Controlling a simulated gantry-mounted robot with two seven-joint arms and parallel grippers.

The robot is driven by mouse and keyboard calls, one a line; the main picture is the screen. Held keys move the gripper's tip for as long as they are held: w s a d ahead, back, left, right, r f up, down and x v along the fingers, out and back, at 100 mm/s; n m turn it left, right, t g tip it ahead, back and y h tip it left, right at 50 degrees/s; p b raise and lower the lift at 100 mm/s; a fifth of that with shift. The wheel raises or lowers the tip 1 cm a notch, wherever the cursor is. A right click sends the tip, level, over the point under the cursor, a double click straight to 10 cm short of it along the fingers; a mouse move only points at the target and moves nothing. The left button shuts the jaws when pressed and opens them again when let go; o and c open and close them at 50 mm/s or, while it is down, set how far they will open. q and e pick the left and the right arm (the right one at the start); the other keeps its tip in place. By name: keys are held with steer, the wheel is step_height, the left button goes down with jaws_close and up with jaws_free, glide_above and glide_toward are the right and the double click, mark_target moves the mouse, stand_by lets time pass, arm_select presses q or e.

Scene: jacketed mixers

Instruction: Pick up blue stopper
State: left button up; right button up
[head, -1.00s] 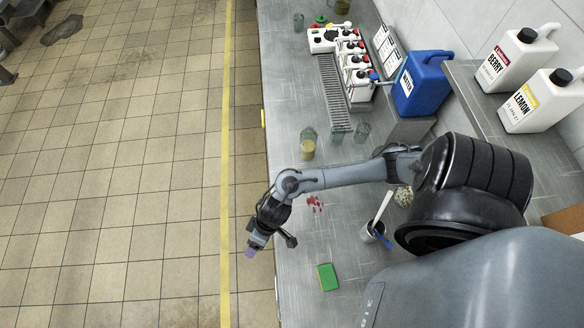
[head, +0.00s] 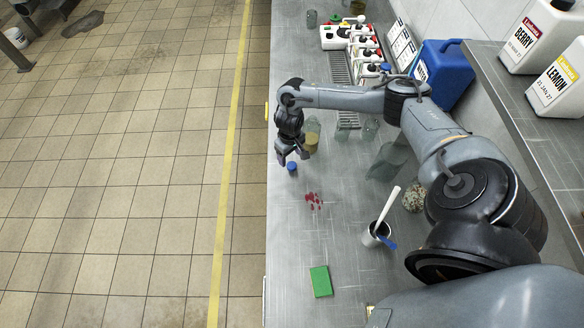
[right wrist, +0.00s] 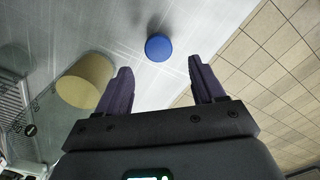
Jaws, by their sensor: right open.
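The blue stopper (head: 292,169) is a small round blue cap on the grey counter, near its left edge. In the right wrist view the stopper (right wrist: 159,47) lies ahead of the fingertips, centred between them. My right gripper (head: 292,159) is open and empty, pointing down close to the stopper. In the right wrist view its two dark fingers (right wrist: 159,66) stand apart, with bare counter between them. The stopper appears outside the fingers, not gripped. My left gripper is not in view.
A glass with tan contents (head: 312,143) stands close to the right of my gripper; it also shows in the wrist view (right wrist: 84,82). Red spots (head: 313,201), a green sponge (head: 321,281) and a cup with a spatula (head: 376,236) lie nearer. The counter edge is just left.

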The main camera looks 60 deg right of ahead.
mark_target(291, 165)
steer(key=shift+s+f+b, duration=0.2)
steer(key=shift+f+b, duration=0.1)
steer(key=shift+f, duration=2.85)
steer(key=c, duration=1.1)
